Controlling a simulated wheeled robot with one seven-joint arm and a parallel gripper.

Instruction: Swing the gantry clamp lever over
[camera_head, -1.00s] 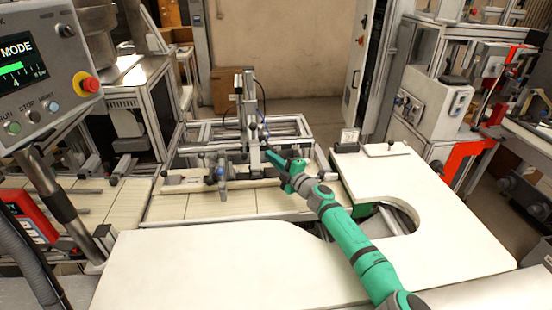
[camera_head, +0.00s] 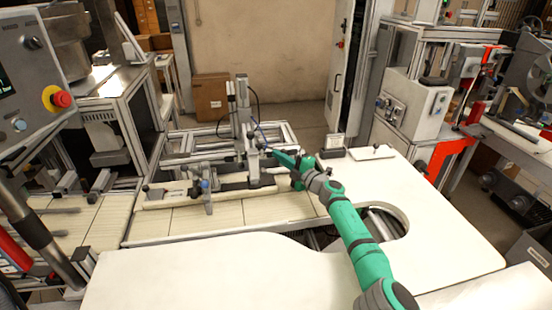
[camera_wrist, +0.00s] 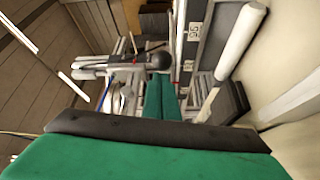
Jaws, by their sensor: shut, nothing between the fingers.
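The gantry (camera_head: 243,118), a grey metal upright with a carriage, stands on the frame at the back of the worktable in the head view. A dark ball knob, seemingly on the clamp lever, shows in the wrist view (camera_wrist: 160,60) just beyond my fingertips. In the head view the lever is too small to make out clearly beside the upright. My gripper (camera_head: 274,153) is green and lies just right of the upright, pointing left toward it. In the wrist view its fingers (camera_wrist: 161,85) are together with nothing between them. I cannot tell whether they touch the knob.
A white worktop (camera_head: 215,270) with a rounded cutout lies in front. A low rail (camera_head: 225,190) with small fixtures runs before the gantry. A control panel (camera_head: 40,75) stands at the left.

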